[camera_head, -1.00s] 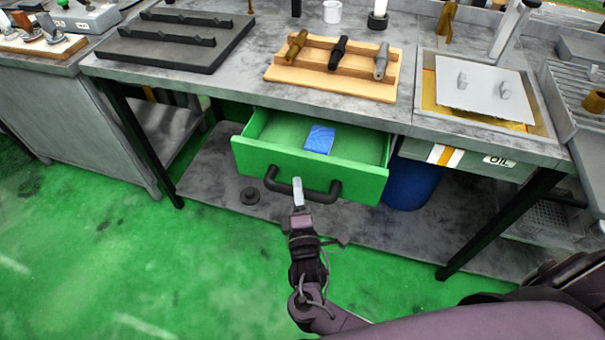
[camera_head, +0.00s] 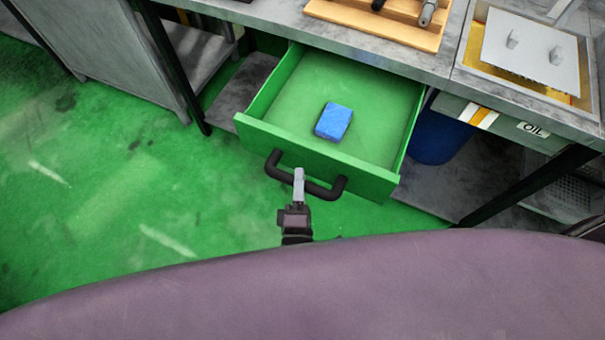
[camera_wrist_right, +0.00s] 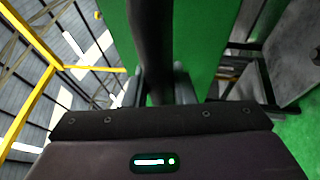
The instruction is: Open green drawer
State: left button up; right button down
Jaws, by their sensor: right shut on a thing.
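The green drawer (camera_head: 300,150) under the workbench is pulled well out in the head view, with its inside showing. A blue box-shaped item (camera_head: 333,122) lies on the drawer's floor. The black bar handle (camera_head: 325,193) is on the drawer's front. My right gripper (camera_head: 299,184) is shut on the handle, left of its middle. In the right wrist view the dark handle (camera_wrist_right: 152,45) runs between the fingers, with the green drawer front (camera_wrist_right: 200,40) behind it. My left gripper is not in view.
The grey workbench top (camera_head: 270,17) is above the drawer and carries a wooden rack (camera_head: 375,20). An OIL-labelled drawer (camera_head: 505,124) and a blue bin (camera_head: 440,135) are to the right. Open green floor (camera_head: 90,200) lies to the left.

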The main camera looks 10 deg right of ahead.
jog(key=c, duration=1.2)
grip_release()
jog(key=b+v, duration=0.1)
jog(key=v, duration=0.7)
jog(key=shift+b, duration=0.35)
jog(key=shift+w+f, duration=0.1)
